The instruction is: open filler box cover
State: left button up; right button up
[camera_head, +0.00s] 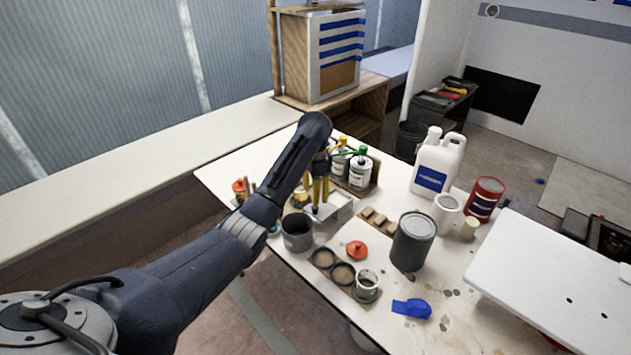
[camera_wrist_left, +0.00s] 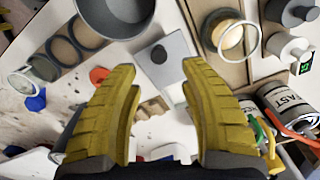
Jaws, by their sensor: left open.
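The filler box (camera_head: 338,207) is a small pale box on the table, partly hidden behind my left gripper in the head view. In the left wrist view, what looks like its flat grey cover (camera_wrist_left: 174,45) shows between and beyond my fingers, with a small dark round knob (camera_wrist_left: 159,54) on it. The cover appears to lie flat. My left gripper (camera_head: 319,196) points down over the box. Its yellow fingers (camera_wrist_left: 158,80) are spread apart with nothing between them. I cannot tell how high the tips are above the cover. My right gripper is not in view.
A dark grey pot (camera_head: 297,234) stands close left of the box. Tins with yellow and green tops (camera_head: 360,170) stand behind it. A dark grey can (camera_head: 412,243), a white jug (camera_head: 437,165) and a red can (camera_head: 486,198) stand to the right. A blue cloth (camera_head: 411,308) lies in front.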

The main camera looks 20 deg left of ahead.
pick_arm(q)
jog(key=shift+r, duration=2.45)
